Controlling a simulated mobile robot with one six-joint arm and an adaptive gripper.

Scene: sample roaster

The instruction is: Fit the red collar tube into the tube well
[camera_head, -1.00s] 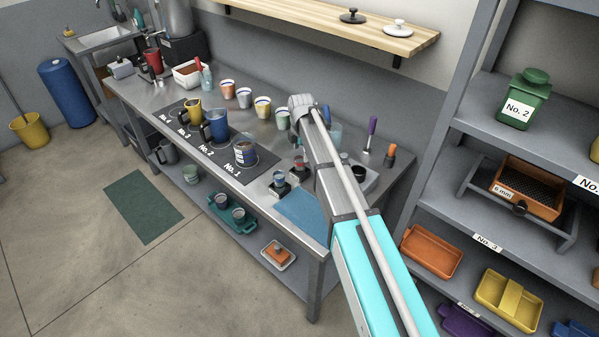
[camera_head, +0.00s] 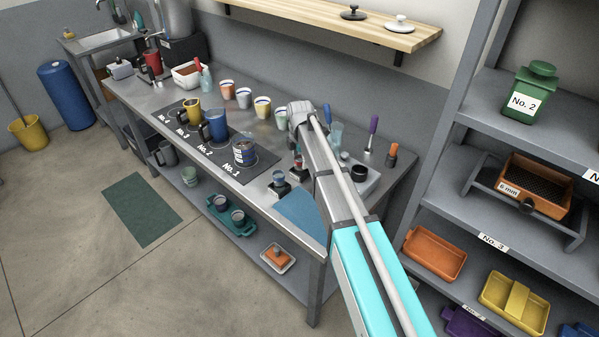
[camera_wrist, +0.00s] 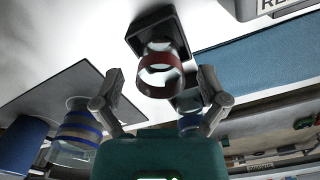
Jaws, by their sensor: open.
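The red collar tube (camera_wrist: 162,78) is a clear tube with a dark red band, seen in the middle of the wrist view. Its far end meets a black square block (camera_wrist: 178,22), which looks like the tube well; I cannot tell how deep the tube sits in it. My gripper (camera_wrist: 161,88) is open, with one finger on each side of the tube and a gap to both. In the head view my arm hides most of the gripper and the tube.
Another dark block (camera_head: 279,187) stands to the left near the blue mat (camera_head: 303,214). A blue-banded jar (camera_head: 245,152) sits on the dark numbered strip. A purple-handled tool (camera_head: 372,128) stands at the back right. Shelves (camera_head: 470,205) rise on the right.

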